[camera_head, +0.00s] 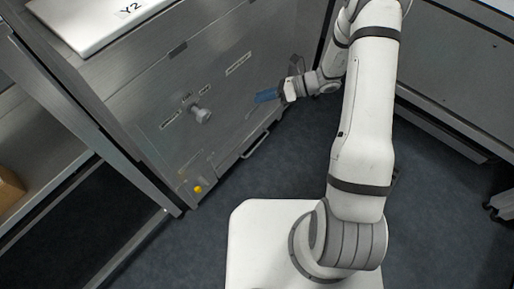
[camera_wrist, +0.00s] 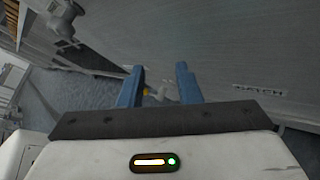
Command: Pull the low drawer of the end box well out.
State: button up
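The end box (camera_head: 150,90) is a grey metal cabinet at the left of the head view. Its low drawer has a bar handle (camera_head: 256,146) near the floor, and the drawer front looks flush with the box. My gripper (camera_head: 262,97) is in front of the box face, above and apart from the handle. In the wrist view its two blue fingers (camera_wrist: 158,80) are spread with nothing held. A small pale and yellow thing shows beyond them, too small to name. The handle is not clear in the wrist view.
A round knob (camera_head: 202,115) sticks out of the box face, also in the wrist view (camera_wrist: 64,20). A yellow button (camera_head: 197,189) sits low on the box. A white tray marked Y2 (camera_head: 90,24) lies on top. Dark floor (camera_head: 250,185) is clear before the drawer.

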jog(key=w+d+f+m+t+y+b, duration=0.1)
jog(key=w+f+m+t+b, duration=0.3)
jog(key=f, duration=0.7)
jog(key=s+f+m+t+b, duration=0.1)
jog(key=f+m+t, duration=0.1)
jog(key=f+m, duration=0.75)
jog(key=m+t+h+b, duration=0.3)
jog(key=m+t+b, duration=0.1)
jog(key=m, duration=0.2)
send_near(258, 144)
notch_tip(258, 144, down, 2)
jog(key=w+a, duration=0.2)
jog(key=x, duration=0.2)
jog(key=b+x, duration=0.1)
jog(key=x, duration=0.1)
jog(key=b+x, duration=0.1)
jog(key=x, duration=0.2)
jog(key=shift+a+r, duration=0.25)
jog(key=shift+c, duration=0.3)
jog(key=shift+s, duration=0.1)
grip_shut()
